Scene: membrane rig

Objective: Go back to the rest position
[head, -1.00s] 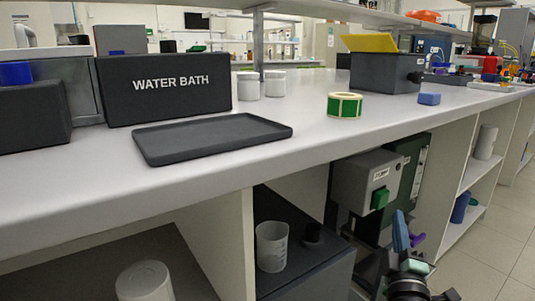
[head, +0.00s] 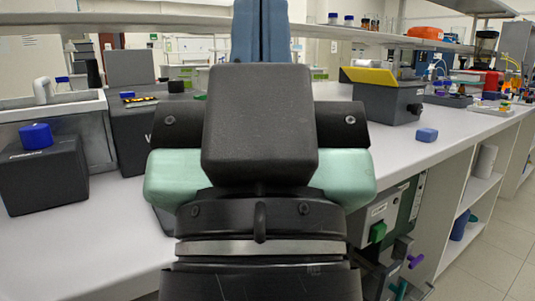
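My own arm rises through the middle of the head view, with black and pale green links and a blue link at the top. It hides much of the bench behind it. My gripper is not in view, so I cannot see its fingers or whether it holds anything.
The white bench (head: 105,245) runs across the view. At left is a dark box with a blue knob (head: 42,175); behind my arm is the partly hidden water bath (head: 130,130). At right are a grey box with a yellow lid (head: 388,103) and a blue block (head: 427,135). Floor (head: 500,230) shows at right.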

